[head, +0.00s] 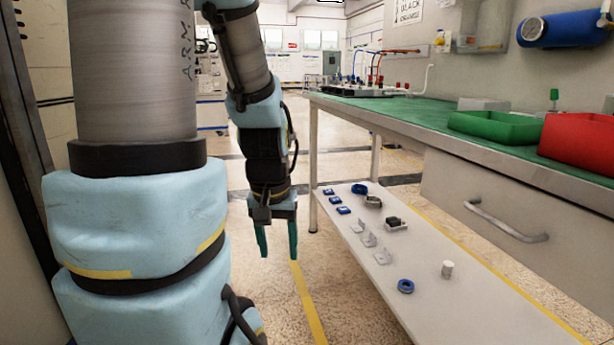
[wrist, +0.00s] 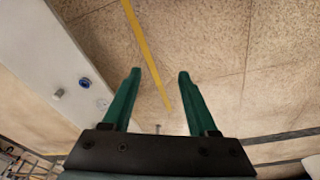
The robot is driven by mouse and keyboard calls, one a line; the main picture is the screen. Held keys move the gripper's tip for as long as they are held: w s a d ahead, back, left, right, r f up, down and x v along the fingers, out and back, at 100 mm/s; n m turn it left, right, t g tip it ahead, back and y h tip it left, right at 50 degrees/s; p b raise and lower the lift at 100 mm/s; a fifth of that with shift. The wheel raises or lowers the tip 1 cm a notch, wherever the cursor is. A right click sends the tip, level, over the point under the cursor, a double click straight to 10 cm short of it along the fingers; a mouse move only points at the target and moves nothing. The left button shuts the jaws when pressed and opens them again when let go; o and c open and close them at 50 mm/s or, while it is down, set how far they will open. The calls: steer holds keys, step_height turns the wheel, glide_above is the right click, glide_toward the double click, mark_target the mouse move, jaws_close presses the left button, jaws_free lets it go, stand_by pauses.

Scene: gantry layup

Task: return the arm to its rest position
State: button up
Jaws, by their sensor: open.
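My gripper (head: 278,241) hangs from my arm in the head view, pointing down over the open floor, to the left of the low white shelf. Its two green fingers are apart with nothing between them. In the wrist view my gripper (wrist: 158,75) also shows open and empty, with the speckled floor and a yellow line behind it. My arm's upper links fill the left of the head view.
A low white shelf (head: 425,295) holds several small blue, grey and white parts, including a blue ring (head: 405,286). Above it is a green-topped bench (head: 420,112) with a green tray (head: 493,125) and a red bin (head: 580,140). The floor left of the shelf is clear.

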step_height(320, 180, up, 29)
steer(key=a+p, duration=0.1)
steer(key=p, duration=2.9)
steer(key=shift+s, duration=0.45)
